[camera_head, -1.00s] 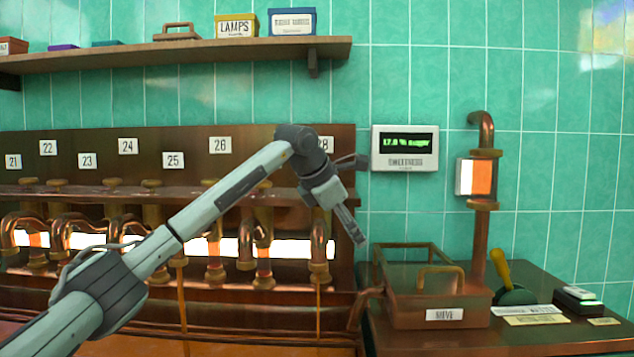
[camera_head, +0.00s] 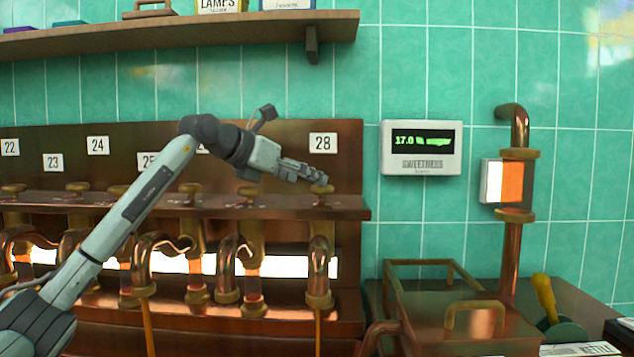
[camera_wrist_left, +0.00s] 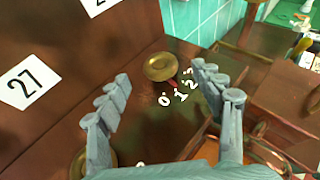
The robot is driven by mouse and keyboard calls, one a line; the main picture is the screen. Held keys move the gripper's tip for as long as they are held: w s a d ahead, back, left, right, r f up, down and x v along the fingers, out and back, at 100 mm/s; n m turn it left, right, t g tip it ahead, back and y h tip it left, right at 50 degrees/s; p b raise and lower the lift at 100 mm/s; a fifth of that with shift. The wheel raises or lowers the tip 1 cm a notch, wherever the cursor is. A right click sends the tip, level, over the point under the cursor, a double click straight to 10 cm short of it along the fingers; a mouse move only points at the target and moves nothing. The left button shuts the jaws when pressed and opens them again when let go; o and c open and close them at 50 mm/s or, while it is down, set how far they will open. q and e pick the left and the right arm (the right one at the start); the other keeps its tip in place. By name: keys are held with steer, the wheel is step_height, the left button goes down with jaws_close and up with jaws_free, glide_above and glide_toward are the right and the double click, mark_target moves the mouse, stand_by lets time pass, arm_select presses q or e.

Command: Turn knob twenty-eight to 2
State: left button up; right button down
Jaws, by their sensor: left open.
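Knob twenty-eight (camera_head: 321,190) is a brass knob on the copper ledge, below the white 28 plate (camera_head: 322,141). In the left wrist view it is a round brass knob (camera_wrist_left: 160,67) with white marks 0, 1, 2 and 3 beside it. A small red mark shows at its near edge, toward the 0 and 1; its exact reading is unclear. My left gripper (camera_head: 316,172) is open just above and left of the knob. In the left wrist view its fingers are spread, with the knob beyond them in the gap, apparently untouched. My right gripper is out of view.
The 27 plate (camera_wrist_left: 28,82) is at left in the wrist view. Other brass knobs line the ledge to the left. A copper pipe (camera_head: 514,240) and a copper box (camera_head: 470,325) stand at right.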

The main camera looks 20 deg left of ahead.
mark_target(317, 186)
arm_select(q)
steer(key=x, duration=0.5)
steer(key=shift+f+p, duration=0.1)
steer(key=shift+p, duration=0.25)
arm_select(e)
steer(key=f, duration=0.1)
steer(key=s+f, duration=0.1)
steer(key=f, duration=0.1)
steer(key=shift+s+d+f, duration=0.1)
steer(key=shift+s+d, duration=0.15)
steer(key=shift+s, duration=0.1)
arm_select(q)
steer(key=shift+c, duration=0.2)
steer(key=c, duration=1.1)
steer(key=n+y+b, duration=0.2)
steer(key=y, duration=0.1)
steer(key=n+t+y+b, duration=0.1)
steer(key=n, duration=0.1)
steer(key=shift+d+y, duration=0.25)
steer(key=shift+y, duration=0.15)
steer(key=shift+n+y, duration=0.3)
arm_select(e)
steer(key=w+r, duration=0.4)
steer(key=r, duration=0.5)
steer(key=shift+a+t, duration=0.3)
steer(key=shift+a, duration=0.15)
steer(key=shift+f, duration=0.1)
arm_select(q)
steer(key=o, duration=1.1)
